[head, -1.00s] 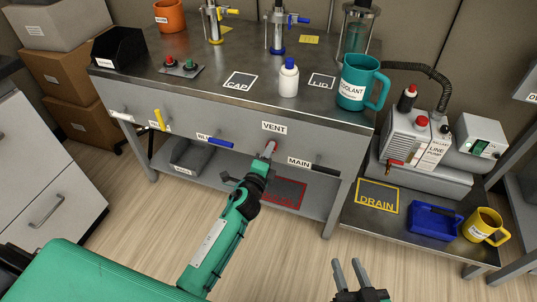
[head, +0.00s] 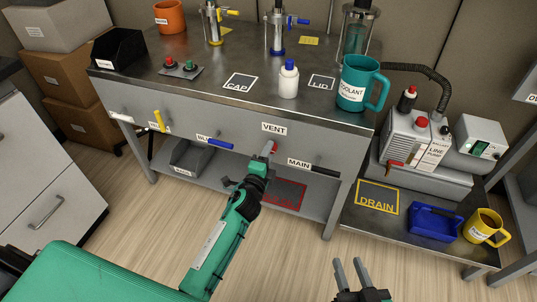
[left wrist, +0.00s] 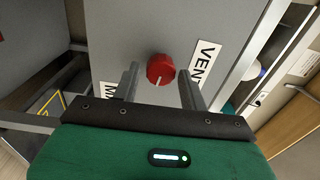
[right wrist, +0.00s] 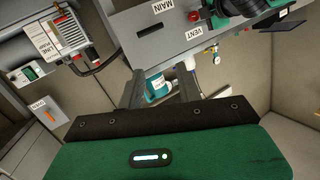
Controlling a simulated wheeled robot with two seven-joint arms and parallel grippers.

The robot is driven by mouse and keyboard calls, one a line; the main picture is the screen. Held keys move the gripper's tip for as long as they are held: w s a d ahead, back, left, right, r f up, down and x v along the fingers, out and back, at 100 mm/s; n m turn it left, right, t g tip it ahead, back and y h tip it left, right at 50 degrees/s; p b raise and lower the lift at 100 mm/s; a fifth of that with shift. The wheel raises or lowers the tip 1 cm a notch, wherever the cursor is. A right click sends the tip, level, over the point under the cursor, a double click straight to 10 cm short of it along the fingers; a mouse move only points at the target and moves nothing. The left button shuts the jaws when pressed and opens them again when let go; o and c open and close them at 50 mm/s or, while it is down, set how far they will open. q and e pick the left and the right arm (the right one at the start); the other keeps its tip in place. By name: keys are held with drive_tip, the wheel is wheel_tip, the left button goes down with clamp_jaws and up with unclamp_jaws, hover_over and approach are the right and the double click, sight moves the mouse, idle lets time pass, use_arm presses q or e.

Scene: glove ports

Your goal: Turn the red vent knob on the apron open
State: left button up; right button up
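The red vent knob (head: 274,147) sits on the grey apron beside the VENT label (head: 274,127). In the left wrist view the knob (left wrist: 160,68) is round, with a white pointer line on its face. My left gripper (head: 266,156) is at the knob. Its two fingers stand apart, one on each side of the knob, with a visible gap on both sides (left wrist: 158,72). It is open and holds nothing. The red knob also shows in the right wrist view (right wrist: 194,17). My right gripper (head: 352,274) is open and empty, low in front of the bench.
On the apron are a black MAIN handle (head: 325,170), a blue handle (head: 221,144) and a yellow handle (head: 159,120). A teal coolant mug (head: 353,84) stands near the bench's front edge. A pump (head: 412,140) stands at right. The floor in front is clear.

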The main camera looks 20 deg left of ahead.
use_arm(q)
drive_tip(key=shift+o, duration=0.7)
drive_tip(key=s, duration=1.3)
drive_tip(key=shift+s+a+f+p, duration=0.15)
drive_tip(key=shift+s+a+p, duration=0.15)
drive_tip(key=shift+s, duration=0.1)
use_arm(e)
drive_tip(key=shift+s+a+f+g, duration=0.15)
drive_tip(key=shift+s+f+g, duration=0.5)
drive_tip(key=shift+f, duration=0.25)
